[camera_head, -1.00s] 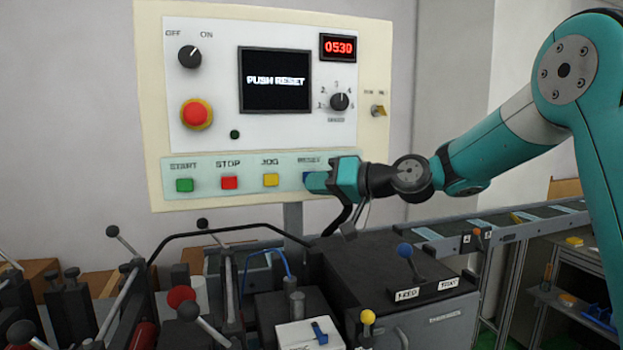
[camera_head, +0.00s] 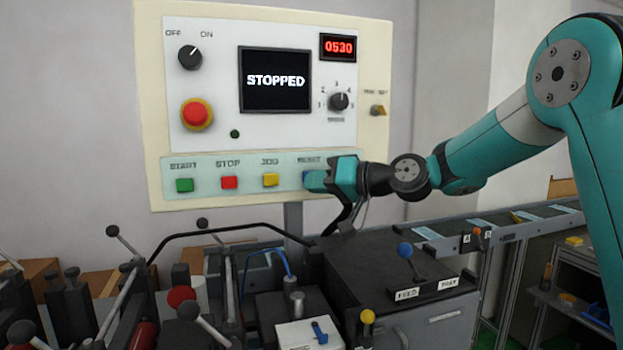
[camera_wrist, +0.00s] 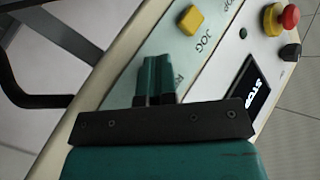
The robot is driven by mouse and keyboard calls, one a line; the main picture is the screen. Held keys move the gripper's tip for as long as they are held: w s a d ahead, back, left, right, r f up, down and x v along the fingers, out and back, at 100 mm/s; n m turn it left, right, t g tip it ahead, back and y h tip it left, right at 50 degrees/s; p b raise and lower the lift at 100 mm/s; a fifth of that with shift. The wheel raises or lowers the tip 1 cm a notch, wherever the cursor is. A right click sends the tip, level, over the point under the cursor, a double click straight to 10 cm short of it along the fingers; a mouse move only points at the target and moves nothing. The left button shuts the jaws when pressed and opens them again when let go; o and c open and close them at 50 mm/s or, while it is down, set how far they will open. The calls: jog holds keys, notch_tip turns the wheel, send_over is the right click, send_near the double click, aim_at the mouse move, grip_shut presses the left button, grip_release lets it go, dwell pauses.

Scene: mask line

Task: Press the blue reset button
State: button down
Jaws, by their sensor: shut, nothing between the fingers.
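The blue reset button (camera_head: 306,176) shows only as a sliver under the RESET label, mostly hidden behind my gripper (camera_head: 312,181). My gripper is shut and empty, with its fingertips at the button. I cannot tell from the picture how far the button is pressed in. In the wrist view my shut fingers (camera_wrist: 158,72) point at the panel beside the partly covered RESET label, and they hide the button. The panel's screen (camera_head: 275,80) reads STOPPED.
Left of the reset button are the yellow JOG (camera_head: 270,180), red STOP (camera_head: 229,182) and green START (camera_head: 184,185) buttons. A red emergency knob (camera_head: 196,114) is above. Levers and a black machine box (camera_head: 390,270) stand below the panel.

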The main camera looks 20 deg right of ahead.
jog(key=shift+s+b, duration=0.55)
jog(key=shift+s, duration=0.3)
jog(key=shift+s+b, duration=1.35)
jog(key=shift+s, duration=1.15)
jog(key=s+a+f+n+g+h+b, duration=0.1)
jog(key=s+a+f+n+g, duration=0.1)
jog(key=s+a+f+g, duration=0.35)
jog(key=s+f+n+g+h+b, duration=0.1)
jog(key=s+f+g+h, duration=0.2)
jog(key=s+f, duration=0.4)
jog(key=s+f+n+g+h+b, duration=0.1)
jog(key=s+f, duration=0.7)
jog(key=s, duration=0.8)
jog(key=shift+s+d+n+g+h, duration=0.15)
jog(key=shift+d+n+g+h, duration=0.2)
jog(key=shift+n+g+h, duration=0.6)
